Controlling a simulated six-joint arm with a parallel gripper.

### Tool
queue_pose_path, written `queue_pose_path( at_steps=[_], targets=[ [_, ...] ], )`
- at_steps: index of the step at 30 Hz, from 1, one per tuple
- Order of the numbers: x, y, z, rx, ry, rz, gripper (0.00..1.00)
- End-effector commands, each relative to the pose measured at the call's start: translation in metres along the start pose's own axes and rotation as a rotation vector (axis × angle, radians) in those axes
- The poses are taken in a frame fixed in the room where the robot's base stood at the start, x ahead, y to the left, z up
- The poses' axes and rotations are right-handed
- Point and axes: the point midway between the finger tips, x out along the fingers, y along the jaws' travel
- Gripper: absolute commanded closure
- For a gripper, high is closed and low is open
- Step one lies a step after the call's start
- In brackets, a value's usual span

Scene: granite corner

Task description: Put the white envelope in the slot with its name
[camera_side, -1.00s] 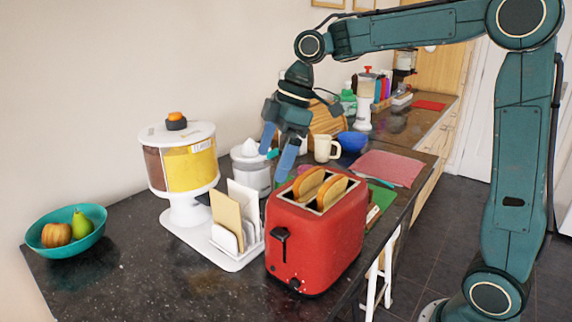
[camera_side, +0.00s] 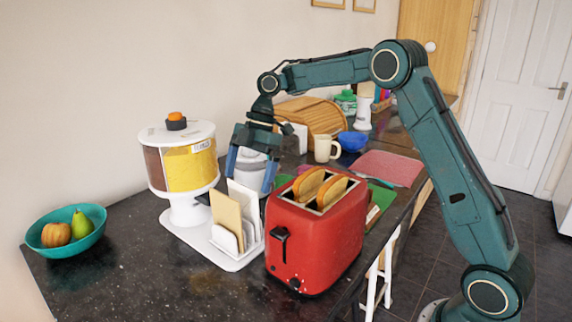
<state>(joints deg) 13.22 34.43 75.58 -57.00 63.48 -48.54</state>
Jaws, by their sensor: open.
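A white envelope (camera_side: 243,200) stands upright in a white slotted rack (camera_side: 238,264), behind and to the right of a tan envelope (camera_side: 227,214). The rack has several low white dividers, and any names on its slots cannot be read. My gripper (camera_side: 250,178) is open and points down, with its blue fingers just above and behind the white envelope. One finger shows to the left of the envelope's top and the other to the right. I cannot tell whether either finger touches it. The envelopes' lower parts are hidden by the dividers.
A red toaster (camera_side: 313,240) with bread stands close to the rack's right. A cereal dispenser (camera_side: 184,170) stands close on the left, with a teal fruit bowl (camera_side: 66,247) farther left. The front left counter is clear.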

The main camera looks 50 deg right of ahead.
Motion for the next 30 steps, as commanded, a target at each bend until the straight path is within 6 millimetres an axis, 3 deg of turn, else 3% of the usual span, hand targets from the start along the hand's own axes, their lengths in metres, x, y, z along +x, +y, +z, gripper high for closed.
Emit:
queue_pose_path(
  at_steps=[30],
  targets=[
    [0.035, 0.000, -0.001, 0.000, 0.002, -0.001, 0.00]
  ],
)
